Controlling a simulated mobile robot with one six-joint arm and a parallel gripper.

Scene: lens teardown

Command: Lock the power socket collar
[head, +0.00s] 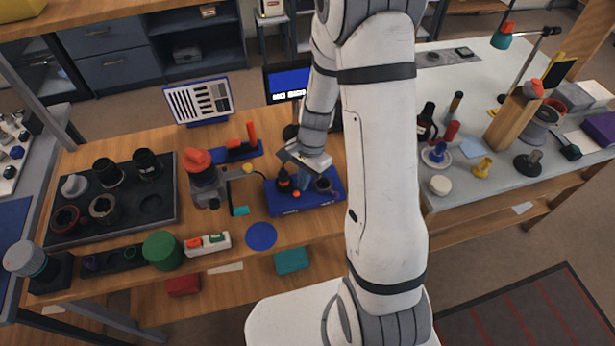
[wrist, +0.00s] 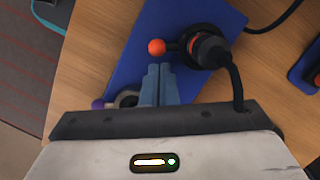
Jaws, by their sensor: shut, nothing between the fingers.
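The power socket (wrist: 208,48) is a black round connector with an orange-red collar ring, standing on a blue base (wrist: 125,65). A small lever with an orange ball knob (wrist: 156,47) sticks out from its collar to the left in the wrist view. A black cable runs from the connector. My gripper (wrist: 159,72) is shut and empty, its fingertips just below the knob in the wrist view; I cannot tell whether they touch it. In the head view my gripper (head: 305,180) is over the blue base (head: 312,208), beside the black and orange connector (head: 284,181).
A grey ring with a purple knob (wrist: 126,99) sits beside my fingers, partly hidden. The wooden bench holds a dark tray (head: 150,208) of lens parts, an orange-topped device (head: 200,172), a green cylinder (head: 162,251) and a blue disc (head: 261,236).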

